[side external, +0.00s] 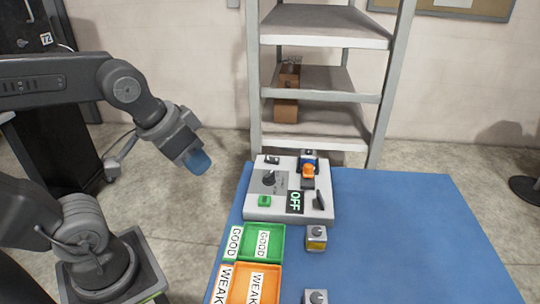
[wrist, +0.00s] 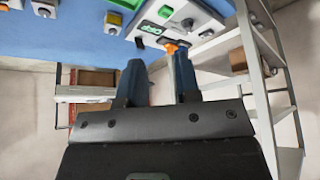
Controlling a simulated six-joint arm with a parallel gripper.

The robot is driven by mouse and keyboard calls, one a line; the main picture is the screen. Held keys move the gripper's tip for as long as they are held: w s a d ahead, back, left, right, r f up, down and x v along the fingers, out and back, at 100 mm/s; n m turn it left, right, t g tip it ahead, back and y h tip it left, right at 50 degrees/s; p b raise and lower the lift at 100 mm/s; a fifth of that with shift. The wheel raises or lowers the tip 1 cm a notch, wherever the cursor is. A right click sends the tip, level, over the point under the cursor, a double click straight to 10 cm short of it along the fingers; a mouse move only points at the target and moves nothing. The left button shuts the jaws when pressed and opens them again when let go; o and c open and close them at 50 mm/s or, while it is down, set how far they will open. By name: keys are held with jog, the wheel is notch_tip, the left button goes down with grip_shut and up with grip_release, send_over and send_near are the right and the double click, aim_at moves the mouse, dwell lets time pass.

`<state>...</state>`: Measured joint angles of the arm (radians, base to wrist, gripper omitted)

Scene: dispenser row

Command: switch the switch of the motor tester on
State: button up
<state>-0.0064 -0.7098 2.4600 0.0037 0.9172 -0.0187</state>
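I cannot tell for sure which is the switch. A block with an orange top (side external: 308,170) sits at its back right. My gripper (side external: 190,160) is left of the tester, above and apart from it. In the wrist view my gripper (wrist: 159,62) is open and empty; the tester (wrist: 195,15) shows upside down beyond the fingers.
A green GOOD tray (side external: 281,243) and an orange WEAK tray (side external: 277,284) lie in front of the tester. Small blocks (side external: 316,238) stand to their right. The right of the blue table (side external: 420,230) is clear. A grey shelf (side external: 384,130) stands behind.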

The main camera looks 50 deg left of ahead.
jog(key=w+r, duration=0.1)
jog(key=w, duration=0.1)
jog(key=w+a+r+n+g, duration=0.1)
jog(key=w, duration=0.2)
jog(key=w+a+r+n, duration=0.1)
jog(key=w, duration=0.2)
jog(key=shift+a+r+g+y, duration=0.1)
jog(key=shift+r+g+y, duration=0.1)
jog(key=shift+g+y, duration=0.15)
grip_shut()
jog(key=w+a+f+n+g, duration=0.2)
jog(key=w+a, duration=0.3)
jog(key=w, duration=0.5)
jog(key=w+a+f+n+g, duration=0.3)
jog(key=w+a+f+n, duration=0.1)
jog(key=w, duration=0.6)
jog(key=shift+w+a+f+n, duration=0.25)
jog(key=shift+a+f+n, duration=0.15)
jog(key=shift+a+f, duration=0.15)
jog(key=shift+y, duration=0.25)
